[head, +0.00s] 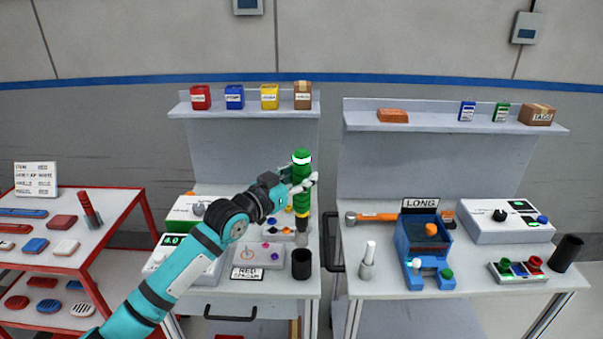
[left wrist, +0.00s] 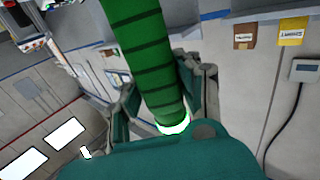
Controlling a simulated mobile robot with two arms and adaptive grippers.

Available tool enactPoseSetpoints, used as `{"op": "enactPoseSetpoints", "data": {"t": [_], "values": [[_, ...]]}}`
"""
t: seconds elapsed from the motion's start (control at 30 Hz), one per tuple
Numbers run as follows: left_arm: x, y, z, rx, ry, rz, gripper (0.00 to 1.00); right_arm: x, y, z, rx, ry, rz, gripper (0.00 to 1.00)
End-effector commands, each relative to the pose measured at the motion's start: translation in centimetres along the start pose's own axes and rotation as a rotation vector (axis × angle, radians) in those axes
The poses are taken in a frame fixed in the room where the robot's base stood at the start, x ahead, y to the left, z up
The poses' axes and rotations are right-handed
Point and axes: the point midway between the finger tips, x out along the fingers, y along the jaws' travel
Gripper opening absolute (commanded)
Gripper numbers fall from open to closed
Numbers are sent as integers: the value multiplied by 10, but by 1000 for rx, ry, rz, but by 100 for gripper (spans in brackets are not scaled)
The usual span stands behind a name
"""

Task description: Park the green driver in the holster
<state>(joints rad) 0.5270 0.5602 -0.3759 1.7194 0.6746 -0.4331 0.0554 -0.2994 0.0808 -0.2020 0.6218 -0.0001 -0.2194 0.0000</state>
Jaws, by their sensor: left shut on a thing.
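The green driver (head: 302,201) is upright above the left bench, with a white band near its top and a yellow band lower down. My left gripper (head: 301,184) is shut around its green handle. In the left wrist view the ribbed green handle (left wrist: 147,62) runs between the fingers of the left gripper (left wrist: 165,100). Below the driver are a grey upright part (head: 302,240) and a black open cup (head: 302,264). I cannot tell which is the holster, or whether the driver's lower end touches the grey part. My right gripper is not in view.
A small device with buttons (head: 259,255) and a "RED" sign (head: 247,273) stand left of the cup. The right bench holds a blue fixture (head: 425,250), an orange-handled hammer (head: 376,216) and another black cup (head: 567,253). A shelf (head: 215,110) carries several boxes above.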

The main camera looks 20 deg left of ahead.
Motion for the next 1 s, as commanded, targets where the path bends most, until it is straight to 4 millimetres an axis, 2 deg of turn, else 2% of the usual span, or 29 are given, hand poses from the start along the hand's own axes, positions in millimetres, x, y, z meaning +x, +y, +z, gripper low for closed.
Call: {"op": "enactPoseSetpoints", "data": {"t": [1.0], "values": [[1,-1,68,2,6,-1,0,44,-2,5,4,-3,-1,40]]}}
